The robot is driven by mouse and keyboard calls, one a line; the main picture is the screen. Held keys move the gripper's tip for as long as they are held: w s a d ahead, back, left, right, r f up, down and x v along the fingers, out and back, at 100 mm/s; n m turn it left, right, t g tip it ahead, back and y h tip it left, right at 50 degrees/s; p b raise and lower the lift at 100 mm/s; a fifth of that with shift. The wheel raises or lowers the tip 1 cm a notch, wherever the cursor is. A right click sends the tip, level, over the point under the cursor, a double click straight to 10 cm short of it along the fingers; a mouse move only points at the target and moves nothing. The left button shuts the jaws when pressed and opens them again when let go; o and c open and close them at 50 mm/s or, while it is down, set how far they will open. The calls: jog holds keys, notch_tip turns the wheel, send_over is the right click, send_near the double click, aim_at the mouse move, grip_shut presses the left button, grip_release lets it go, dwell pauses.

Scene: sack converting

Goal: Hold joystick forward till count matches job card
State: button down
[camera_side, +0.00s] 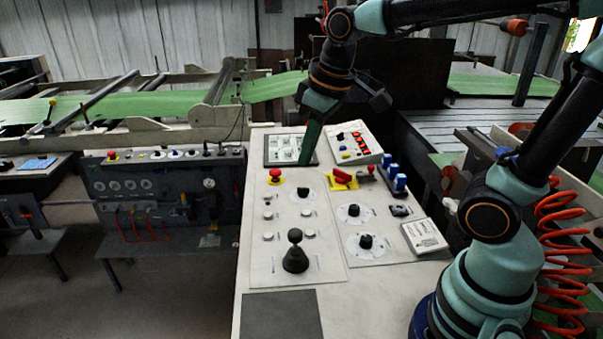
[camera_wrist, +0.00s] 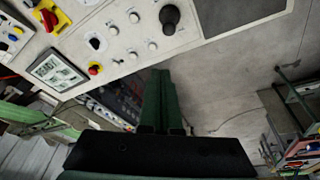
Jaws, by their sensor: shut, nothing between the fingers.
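The joystick (camera_side: 295,256), a black stick with a round knob on a dark conical boot, stands upright on the white console panel in the side view. It also shows at the top of the wrist view (camera_wrist: 170,17). My gripper (camera_side: 306,162) is shut and empty, its green fingers pointing down over the far end of the console, beyond the joystick and apart from it. The shut fingers also show in the wrist view (camera_wrist: 161,76).
A red mushroom button (camera_side: 275,175), a yellow-and-red switch (camera_side: 343,178), black knobs (camera_side: 365,241) and blue switches (camera_side: 393,180) rise from the console. A box with red indicators (camera_side: 353,143) stands behind. A dark mat (camera_side: 281,315) lies in front of the joystick.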

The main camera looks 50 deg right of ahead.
aim_at(295, 243)
jog(key=w+a+f+n+g, duration=0.4)
jog(key=w+a+f, duration=0.1)
jog(key=w, duration=0.3)
jog(key=shift+w+f, duration=0.3)
jog(key=shift+f, duration=0.25)
jog(key=shift+f, duration=0.1)
jog(key=s+d+f, duration=0.2)
jog(key=s+f, duration=0.2)
jog(key=f, duration=0.6)
jog(key=shift+f, duration=0.3)
jog(key=shift+d, duration=0.1)
